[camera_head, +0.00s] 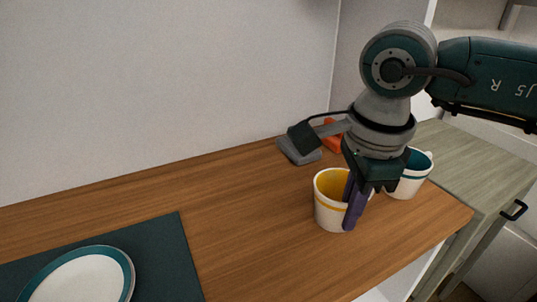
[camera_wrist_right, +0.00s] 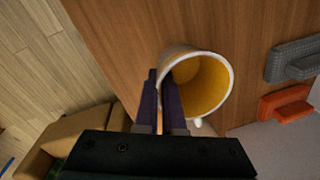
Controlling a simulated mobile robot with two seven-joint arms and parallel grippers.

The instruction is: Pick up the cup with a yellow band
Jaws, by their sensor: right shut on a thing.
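The cup with a yellow band (camera_head: 328,207) is white with a yellow inside and stands upright on the wooden counter, near its right end. My right gripper (camera_head: 352,215) comes down from above and is shut on the cup's right wall, with one finger inside the rim and one outside. In the right wrist view the cup (camera_wrist_right: 212,85) opens toward the camera and the dark purple fingers (camera_wrist_right: 160,90) pinch its near wall. My left gripper is not in view.
A white cup with a teal inside (camera_head: 408,180) stands just behind and right of my gripper. A grey block (camera_head: 298,150) and an orange one (camera_head: 332,138) lie at the back. A plate (camera_head: 85,278) rests on a dark mat (camera_head: 165,245) at left. The middle counter is clear.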

